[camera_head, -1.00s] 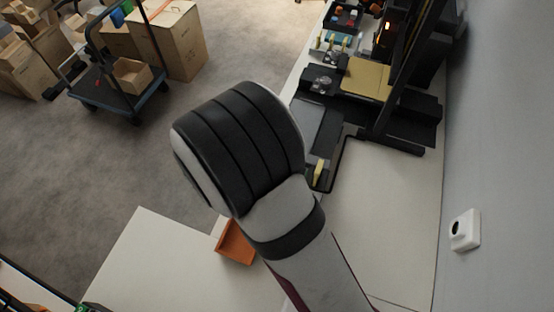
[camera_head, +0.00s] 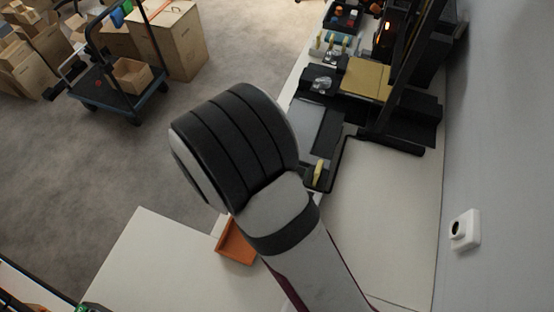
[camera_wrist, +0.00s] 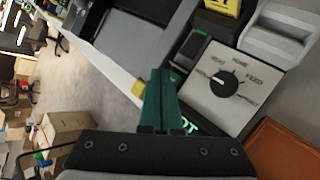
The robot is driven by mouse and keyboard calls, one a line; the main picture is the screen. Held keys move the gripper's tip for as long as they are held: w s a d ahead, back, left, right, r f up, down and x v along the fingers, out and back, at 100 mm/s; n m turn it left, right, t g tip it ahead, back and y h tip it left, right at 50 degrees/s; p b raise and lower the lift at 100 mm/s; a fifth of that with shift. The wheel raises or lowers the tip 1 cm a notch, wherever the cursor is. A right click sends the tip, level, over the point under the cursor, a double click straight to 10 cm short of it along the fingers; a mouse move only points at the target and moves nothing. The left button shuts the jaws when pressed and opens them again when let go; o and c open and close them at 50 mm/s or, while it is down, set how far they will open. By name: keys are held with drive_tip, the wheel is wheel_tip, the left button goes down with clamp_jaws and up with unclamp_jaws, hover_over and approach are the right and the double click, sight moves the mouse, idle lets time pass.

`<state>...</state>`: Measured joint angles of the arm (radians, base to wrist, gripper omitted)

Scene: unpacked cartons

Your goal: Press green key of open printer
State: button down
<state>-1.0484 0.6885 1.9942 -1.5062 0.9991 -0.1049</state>
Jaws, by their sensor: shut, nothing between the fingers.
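My gripper (camera_wrist: 160,90) shows in the wrist view as two green fingers pressed together, with nothing between them. Part of the panel edge is hidden by the fingers. In the head view my gripper is hidden behind my arm. An open-frame machine with a gold plate (camera_head: 364,79) stands along the wall.
An orange tray (camera_head: 237,243) lies on the white table, also at lower right in the wrist view (camera_wrist: 285,150). A yellow piece (camera_wrist: 138,88) is left of my fingertips. A cart (camera_head: 118,95) and cartons (camera_head: 172,40) stand on the floor.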

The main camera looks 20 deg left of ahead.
drive_tip(key=shift+f, duration=0.5)
idle(0.5)
drive_tip(key=shift+r, duration=0.95)
drive_tip(key=shift+r, duration=2.5)
